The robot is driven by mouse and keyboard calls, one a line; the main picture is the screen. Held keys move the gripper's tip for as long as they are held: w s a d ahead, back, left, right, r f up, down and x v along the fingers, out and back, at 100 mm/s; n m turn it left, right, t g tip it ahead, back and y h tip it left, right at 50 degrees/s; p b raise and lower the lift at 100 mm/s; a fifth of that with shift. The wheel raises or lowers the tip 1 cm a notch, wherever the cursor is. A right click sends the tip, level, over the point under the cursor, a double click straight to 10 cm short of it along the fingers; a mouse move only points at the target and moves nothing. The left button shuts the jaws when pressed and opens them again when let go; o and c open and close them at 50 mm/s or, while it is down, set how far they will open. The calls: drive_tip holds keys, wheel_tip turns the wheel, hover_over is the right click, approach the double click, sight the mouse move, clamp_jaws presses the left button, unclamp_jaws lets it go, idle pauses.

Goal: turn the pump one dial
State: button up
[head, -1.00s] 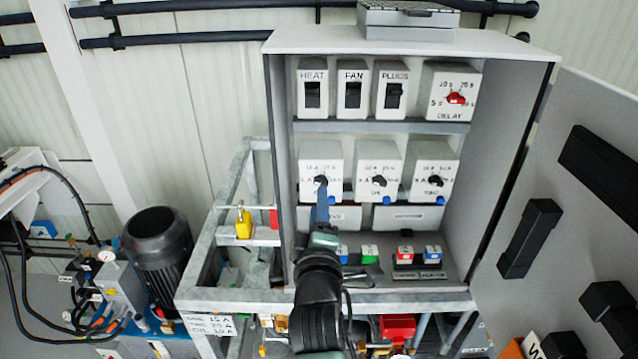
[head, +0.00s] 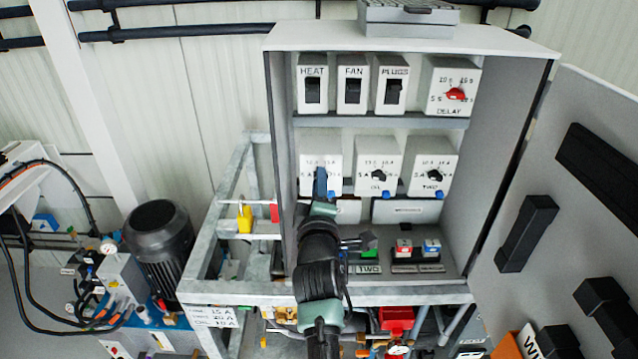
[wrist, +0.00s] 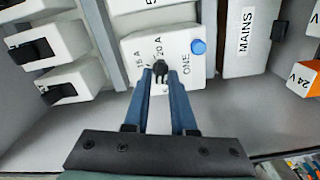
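The pump one dial is a white box (head: 333,150) at the left of the cabinet's middle shelf in the head view. In the wrist view its face reads ONE (wrist: 186,62), with 15 A and 20 A marks and a blue button (wrist: 198,46). Its black knob (wrist: 160,67) lies between the tips of my gripper (wrist: 160,72). The two blue fingers stand apart on either side of the knob; firm contact is not clear. In the head view my gripper (head: 321,172) hides the knob.
The OIL dial (head: 378,157) and TWO dial (head: 431,157) stand to the right. HEAT, FAN and PLUGS switches and a red DELAY knob (head: 455,94) are above. The cabinet's open door (head: 575,200) is at right. A MAINS box (wrist: 250,40) is close by in the wrist view.

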clamp_jaws()
drive_tip(key=shift+m, duration=0.3)
drive_tip(key=m+b, duration=0.3)
drive_tip(key=m, duration=0.3)
drive_tip(key=m+b, duration=0.3)
drive_tip(key=m, duration=0.3)
drive_tip(key=m+b, duration=0.3)
drive_tip(key=m, duration=0.4)
drive_tip(key=shift+d, duration=0.3)
idle(0.4)
drive_tip(key=shift+o, duration=2)
unclamp_jaws()
drive_tip(key=shift+r, duration=0.1)
